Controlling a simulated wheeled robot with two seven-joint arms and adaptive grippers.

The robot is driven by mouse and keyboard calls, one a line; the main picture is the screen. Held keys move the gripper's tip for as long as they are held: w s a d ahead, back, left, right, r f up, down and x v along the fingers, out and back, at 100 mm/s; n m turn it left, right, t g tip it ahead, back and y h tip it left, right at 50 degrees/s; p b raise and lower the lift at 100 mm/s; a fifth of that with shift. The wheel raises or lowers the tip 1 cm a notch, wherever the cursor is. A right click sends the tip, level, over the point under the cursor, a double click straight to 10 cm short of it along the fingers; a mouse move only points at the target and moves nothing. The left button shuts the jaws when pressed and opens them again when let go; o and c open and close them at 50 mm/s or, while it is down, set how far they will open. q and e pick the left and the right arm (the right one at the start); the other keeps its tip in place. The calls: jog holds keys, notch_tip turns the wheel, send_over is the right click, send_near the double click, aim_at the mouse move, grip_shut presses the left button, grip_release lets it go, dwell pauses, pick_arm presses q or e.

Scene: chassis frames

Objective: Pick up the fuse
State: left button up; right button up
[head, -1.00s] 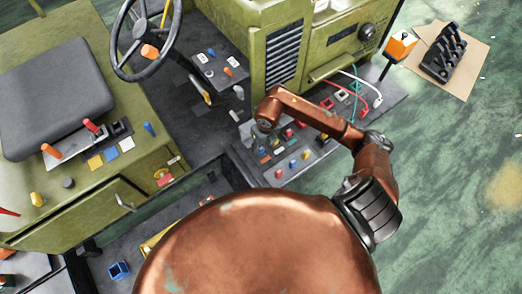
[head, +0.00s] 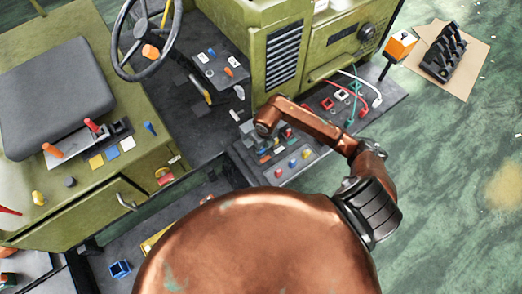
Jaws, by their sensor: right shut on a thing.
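My right arm reaches over a dark low panel (head: 228,152) in front of the green machine. My right gripper (head: 252,137) is small and grey, below the end of the copper wrist, at the panel's left part. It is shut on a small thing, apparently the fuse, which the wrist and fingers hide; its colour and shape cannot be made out. Several small coloured parts, with red, blue and yellow tops, stand on the panel just right of the gripper, among them a blue one (head: 292,164). My left gripper is not in view.
A green cabinet (head: 283,52) with a vent stands behind the panel. Red, white and teal cables (head: 365,88) hang at its right. A steering wheel (head: 143,45) and a black seat (head: 52,92) are at left. Open green floor (head: 450,190) lies at right.

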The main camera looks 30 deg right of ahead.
jog(key=shift+c, duration=1.3)
jog(key=shift+r, duration=0.1)
